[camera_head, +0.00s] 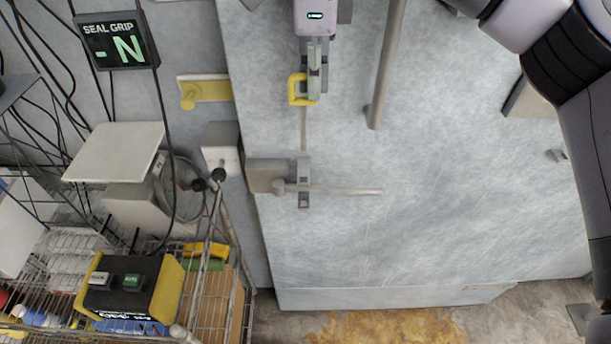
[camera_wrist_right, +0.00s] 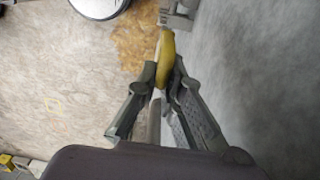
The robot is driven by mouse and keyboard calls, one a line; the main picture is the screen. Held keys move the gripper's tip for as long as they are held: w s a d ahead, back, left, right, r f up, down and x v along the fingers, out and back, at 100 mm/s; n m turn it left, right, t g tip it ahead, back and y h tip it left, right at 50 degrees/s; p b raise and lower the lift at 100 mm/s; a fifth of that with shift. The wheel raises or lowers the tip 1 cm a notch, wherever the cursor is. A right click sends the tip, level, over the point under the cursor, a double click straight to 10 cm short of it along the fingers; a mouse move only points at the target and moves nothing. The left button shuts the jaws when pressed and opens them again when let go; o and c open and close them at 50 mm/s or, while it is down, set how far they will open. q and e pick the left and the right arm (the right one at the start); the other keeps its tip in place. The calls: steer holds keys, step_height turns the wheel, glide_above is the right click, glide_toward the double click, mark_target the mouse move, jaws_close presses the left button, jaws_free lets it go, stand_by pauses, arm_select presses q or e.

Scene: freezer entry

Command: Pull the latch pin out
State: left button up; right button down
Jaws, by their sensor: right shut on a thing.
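The latch pin has a yellow ring handle (camera_head: 292,90) and a thin pale rod (camera_head: 304,127) that runs down toward the latch bracket (camera_head: 304,168) on the grey door (camera_head: 450,220). I cannot tell whether the rod's lower end sits inside the bracket. My right gripper (camera_head: 314,85) comes down from the top and is shut on the yellow ring. In the right wrist view the ring (camera_wrist_right: 166,55) is between the fingertips (camera_wrist_right: 164,74), and the rod is hard to make out. My left gripper is not in view.
A vertical door handle (camera_head: 387,65) stands right of my gripper. A yellow wall bracket (camera_head: 211,91) is at the left. A wire cart (camera_head: 215,290) with a button box (camera_head: 130,285) stands lower left.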

steer(key=shift+r, duration=1.05)
steer(key=shift+s, duration=0.2)
steer(key=s+b, duration=0.5)
steer(key=s, duration=0.2)
steer(key=shift+s, duration=0.3)
stand_by(0.8)
stand_by(0.4)
